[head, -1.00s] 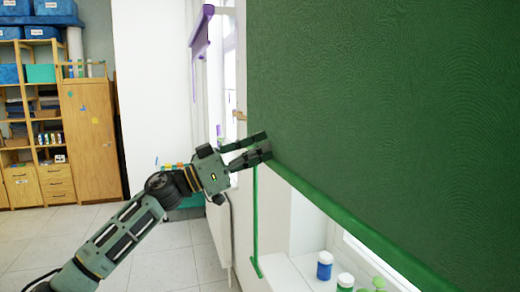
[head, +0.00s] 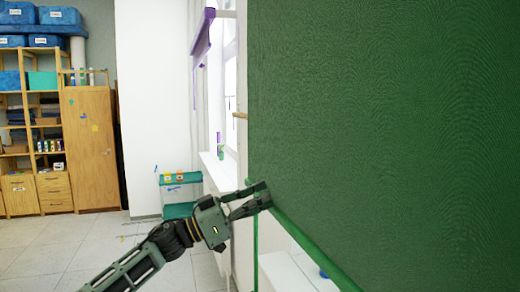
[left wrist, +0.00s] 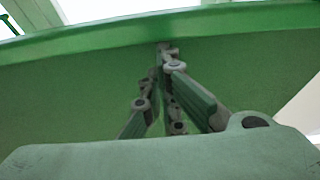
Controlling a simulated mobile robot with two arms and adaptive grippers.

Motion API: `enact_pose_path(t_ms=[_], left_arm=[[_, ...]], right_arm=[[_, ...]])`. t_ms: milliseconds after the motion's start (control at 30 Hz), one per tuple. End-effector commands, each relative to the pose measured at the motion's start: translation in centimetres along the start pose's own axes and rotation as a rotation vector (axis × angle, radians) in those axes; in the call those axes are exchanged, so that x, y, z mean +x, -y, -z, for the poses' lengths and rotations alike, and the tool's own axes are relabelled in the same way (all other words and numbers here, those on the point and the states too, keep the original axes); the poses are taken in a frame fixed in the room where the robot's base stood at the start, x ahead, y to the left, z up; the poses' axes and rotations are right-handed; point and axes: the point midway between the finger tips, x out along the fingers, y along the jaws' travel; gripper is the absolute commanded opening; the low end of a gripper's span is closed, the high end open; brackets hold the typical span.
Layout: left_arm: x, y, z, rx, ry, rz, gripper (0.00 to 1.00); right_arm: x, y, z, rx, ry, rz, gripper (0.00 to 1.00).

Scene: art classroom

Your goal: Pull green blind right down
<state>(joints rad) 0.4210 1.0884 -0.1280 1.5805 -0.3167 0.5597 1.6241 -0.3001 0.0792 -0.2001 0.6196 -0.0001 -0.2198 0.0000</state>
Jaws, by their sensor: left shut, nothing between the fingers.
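The green blind (head: 390,130) fills the right half of the head view and hangs over the window. Its lighter green bottom bar (head: 312,252) slants down to the right, with a strip of window opening below it. My left gripper (head: 268,194) is at the left end of the blind's bottom edge, its fingers overlapping the fabric there. In the left wrist view the bar (left wrist: 200,25) crosses above the fingers (left wrist: 167,55). The fingers are shut with nothing between them. Whether they touch the blind I cannot tell. My right gripper is out of view.
A white sill (head: 290,272) lies below the blind, with a blue jar (head: 323,273) partly hidden. A purple blind (head: 203,35) hangs at the farther window. A teal rolling cart (head: 180,190) and wooden cabinet (head: 92,150) stand at the back. The tiled floor at left is clear.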

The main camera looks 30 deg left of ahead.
Motion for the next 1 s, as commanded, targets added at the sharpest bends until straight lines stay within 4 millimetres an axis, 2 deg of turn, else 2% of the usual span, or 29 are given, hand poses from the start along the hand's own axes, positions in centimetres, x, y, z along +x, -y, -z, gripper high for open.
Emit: enact_pose_path(t_ms=[33, 300, 500, 700, 833, 1000], left_arm=[[-1.0, 0.0, -3.0, -0.006, 0.006, 0.001, 0.00], [-4.1, -0.1, -12.1, -0.007, 0.006, 0.001, 0.00], [-6.2, 0.0, -18.0, -0.004, 0.005, 0.001, 0.00], [-7.8, -0.1, -22.4, -0.003, 0.004, 0.000, 0.00], [-8.4, 0.0, -24.2, -0.002, 0.003, 0.000, 0.00], [-8.9, 0.0, -25.5, -0.001, 0.003, 0.000, 0.00]], right_arm=[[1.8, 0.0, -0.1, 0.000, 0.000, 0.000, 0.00], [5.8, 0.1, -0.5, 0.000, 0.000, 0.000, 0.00], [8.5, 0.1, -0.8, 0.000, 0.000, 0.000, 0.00], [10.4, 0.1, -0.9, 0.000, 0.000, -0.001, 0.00], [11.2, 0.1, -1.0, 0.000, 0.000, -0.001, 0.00], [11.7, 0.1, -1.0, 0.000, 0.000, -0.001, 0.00]])
